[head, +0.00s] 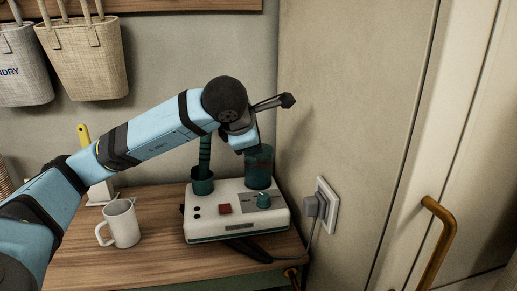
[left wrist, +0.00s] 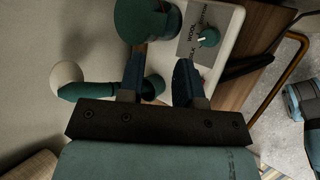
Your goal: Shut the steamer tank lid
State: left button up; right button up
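The garment steamer (head: 235,217) is a white base with a red button and teal knob, on the wooden bench against the wall. Its teal see-through tank (head: 260,158) stands at the back right of the base. In the left wrist view a round teal part of the tank (left wrist: 147,20) shows just ahead of the fingers. I cannot tell the lid from the tank, or its angle; my arm's end partly hides the tank's top. My left gripper (left wrist: 158,68) is above the steamer, fingers apart and empty. My right gripper is not in view.
A white jug (head: 121,223) stands left on the bench (head: 165,255). A plug in a wall socket (head: 327,207) and a door with a brass handle (head: 437,240) are on the right.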

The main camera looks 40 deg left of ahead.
pick_arm(q)
jog(key=v, duration=0.4)
jog(key=shift+s+r, duration=0.3)
dwell(0.3)
